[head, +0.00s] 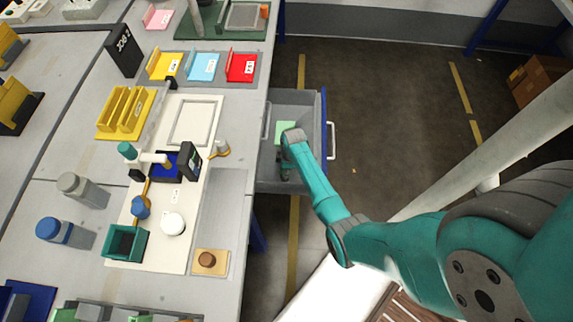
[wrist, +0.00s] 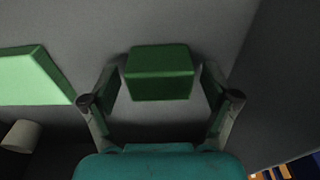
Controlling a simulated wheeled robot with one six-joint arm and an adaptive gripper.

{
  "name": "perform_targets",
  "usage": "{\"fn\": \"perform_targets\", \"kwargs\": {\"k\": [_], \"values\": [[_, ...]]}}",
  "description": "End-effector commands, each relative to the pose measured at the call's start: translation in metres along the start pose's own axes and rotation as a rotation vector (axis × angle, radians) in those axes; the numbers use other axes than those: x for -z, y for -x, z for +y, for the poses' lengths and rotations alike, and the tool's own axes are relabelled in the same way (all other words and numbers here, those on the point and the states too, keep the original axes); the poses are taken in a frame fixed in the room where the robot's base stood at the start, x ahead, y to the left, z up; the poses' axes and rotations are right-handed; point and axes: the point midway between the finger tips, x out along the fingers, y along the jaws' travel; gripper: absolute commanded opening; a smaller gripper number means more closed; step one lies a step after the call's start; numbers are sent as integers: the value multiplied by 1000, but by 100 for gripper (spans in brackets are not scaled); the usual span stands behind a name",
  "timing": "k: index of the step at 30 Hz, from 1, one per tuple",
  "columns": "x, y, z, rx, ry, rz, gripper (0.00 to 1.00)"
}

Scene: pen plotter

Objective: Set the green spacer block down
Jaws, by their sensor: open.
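The green spacer block (wrist: 160,72) sits in the wrist view between the two fingers of my gripper (wrist: 160,84). My gripper is open, with a small gap on each side of the block. The block appears to rest on the grey floor of the open drawer (wrist: 145,28). In the head view my gripper (head: 285,172) reaches down into this drawer (head: 309,100), and the arm and gripper hide the block there.
A light green flat piece (wrist: 30,78) lies left of the block in the drawer, with a pale cylinder (wrist: 20,136) near it. The drawer has a blue side (head: 324,135) and white handle (head: 332,141). The workbench (head: 262,75) on the left carries the plotter and coloured trays.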

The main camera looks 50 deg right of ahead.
Motion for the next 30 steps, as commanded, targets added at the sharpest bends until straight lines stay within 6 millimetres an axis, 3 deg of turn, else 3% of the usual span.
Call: {"fn": "perform_targets", "kwargs": {"k": [5, 18, 24, 30], "values": [[0, 20, 0, -2, 0, 1, 87], [0, 101, 0, -2, 0, 1, 87], [0, 117, 0, -1, 0, 0, 87], [0, 120, 0, 0, 0, 0, 87]]}}
